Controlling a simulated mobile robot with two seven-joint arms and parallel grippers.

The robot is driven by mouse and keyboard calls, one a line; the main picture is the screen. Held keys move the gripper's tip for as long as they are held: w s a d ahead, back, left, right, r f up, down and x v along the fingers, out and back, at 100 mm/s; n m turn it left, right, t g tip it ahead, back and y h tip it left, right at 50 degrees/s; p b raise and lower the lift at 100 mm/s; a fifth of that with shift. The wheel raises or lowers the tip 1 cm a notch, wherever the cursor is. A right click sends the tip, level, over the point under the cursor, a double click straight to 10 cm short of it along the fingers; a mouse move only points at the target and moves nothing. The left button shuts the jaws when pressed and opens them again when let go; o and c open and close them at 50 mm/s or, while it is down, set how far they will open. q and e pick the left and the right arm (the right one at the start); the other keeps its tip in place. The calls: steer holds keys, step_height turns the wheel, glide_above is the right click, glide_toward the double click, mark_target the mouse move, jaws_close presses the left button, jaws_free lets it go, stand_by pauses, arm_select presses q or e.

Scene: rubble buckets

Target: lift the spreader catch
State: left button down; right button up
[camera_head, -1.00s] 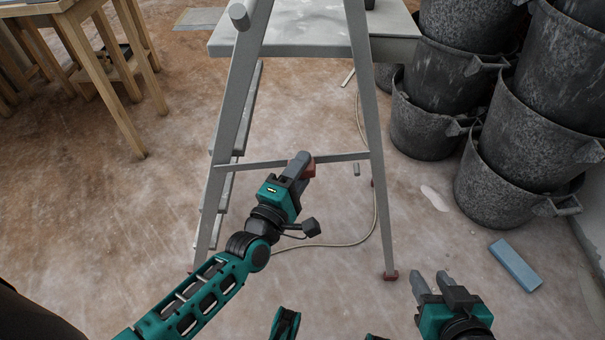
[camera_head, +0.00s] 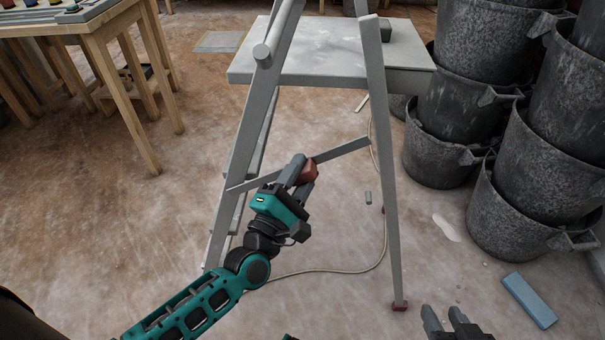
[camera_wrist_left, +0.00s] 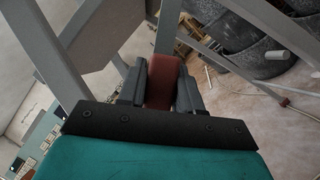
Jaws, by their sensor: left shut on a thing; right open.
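The spreader catch is a red-brown block on the grey spreader bar (camera_head: 342,150) of a stepladder (camera_head: 377,120). My left gripper (camera_head: 304,168) is shut on the catch (camera_head: 309,173). In the left wrist view the red catch (camera_wrist_left: 161,82) sits between the two grey fingers. The bar slopes, its right end higher than its left, and its right end lies near the right ladder leg; I cannot tell whether it touches. My right gripper (camera_head: 446,320) is open and empty at the bottom edge, partly cut off.
Stacked speckled black buckets (camera_head: 440,150) stand on the right. A blue block (camera_head: 529,300) lies on the floor at lower right. A wooden table (camera_head: 110,40) stands at upper left. A thin cable (camera_head: 340,270) curves over the floor behind the ladder.

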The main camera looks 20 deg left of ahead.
arm_select(q)
steer(key=shift+r, duration=0.15)
steer(key=c, duration=0.8)
jaws_free()
steer(key=shift+a, duration=0.1)
steer(key=shift+c, duration=0.2)
steer(key=shift+s, duration=0.1)
steer(key=v, duration=1.2)
steer(key=shift+s+p, duration=0.4)
